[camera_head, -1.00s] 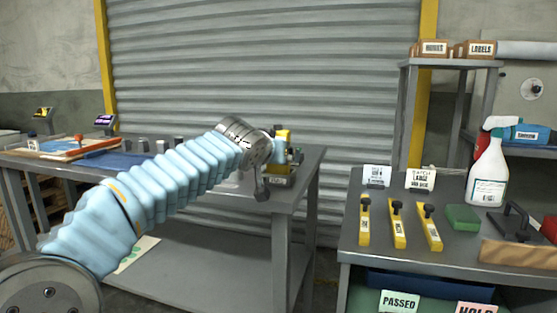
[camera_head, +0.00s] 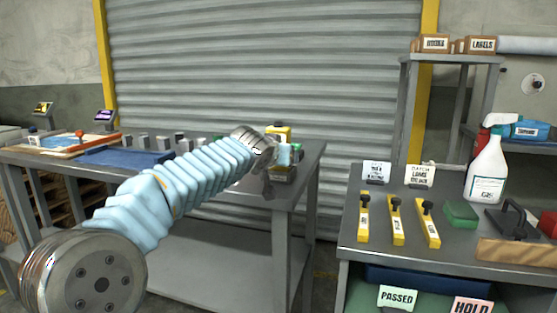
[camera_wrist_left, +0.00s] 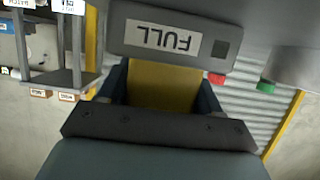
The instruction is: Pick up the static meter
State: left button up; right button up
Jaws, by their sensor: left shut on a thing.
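A yellow thing (camera_head: 279,132), which I take to be the static meter, stands at the right end of the grey bench (camera_head: 310,158) on the left. My left gripper (camera_wrist_left: 163,90) is shut on it; the yellow body (camera_wrist_left: 165,84) shows between the two dark blue fingers in the left wrist view. In the head view my wrist and arm hide part of it. A grey block marked FULL (camera_wrist_left: 170,38), upside down in the wrist view, lies just beyond the yellow body. I cannot tell if they touch. My right gripper is in neither view.
Several small grey blocks (camera_head: 145,142) and a blue mat (camera_head: 115,157) lie on the same bench. The right-hand table (camera_head: 400,238) holds yellow bars (camera_head: 397,220), a green block (camera_head: 462,212) and a spray bottle (camera_head: 487,170). A gap separates the tables.

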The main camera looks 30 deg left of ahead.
pick_arm(q)
jog(key=shift+c, duration=0.8)
jog(key=shift+r, duration=0.1)
